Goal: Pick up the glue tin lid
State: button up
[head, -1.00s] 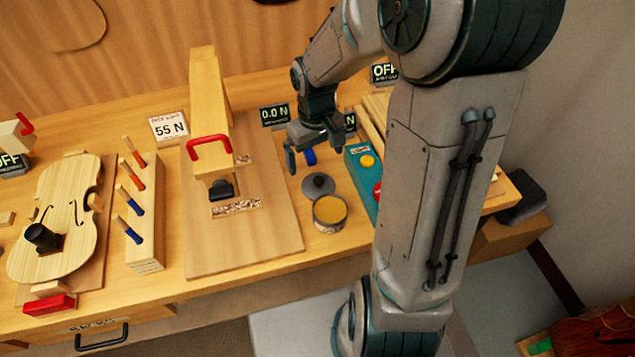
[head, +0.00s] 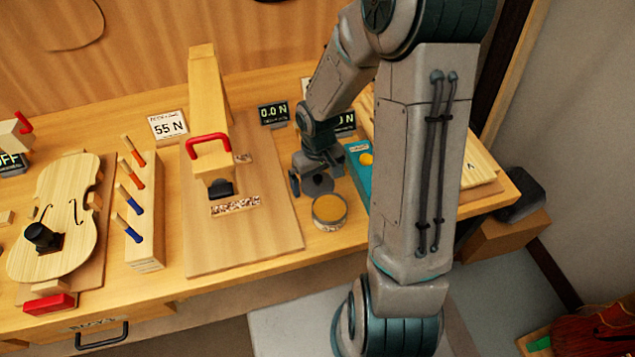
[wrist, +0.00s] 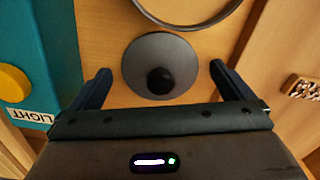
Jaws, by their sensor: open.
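The glue tin lid (head: 318,185) is a dark grey disc with a black knob, lying on the bench behind the open glue tin (head: 330,211). In the wrist view the lid (wrist: 160,68) lies between and beyond my two fingertips, its knob roughly centred. My gripper (head: 315,183) is open and empty, low over the lid; it also shows in the wrist view (wrist: 161,78). The fingers are apart from the lid on both sides. The tin's rim (wrist: 188,27) shows at the top of the wrist view. The exact height of my fingers above the bench is hard to tell.
A teal box (head: 357,174) with a yellow button stands close at the right of the lid. A press with a red handle (head: 208,146) stands on a board (head: 240,245) to the left. A display (head: 273,114) sits behind. Bare bench lies in front of the tin.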

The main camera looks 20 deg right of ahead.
jog(key=c, duration=1)
jog(key=shift+r, duration=0.15)
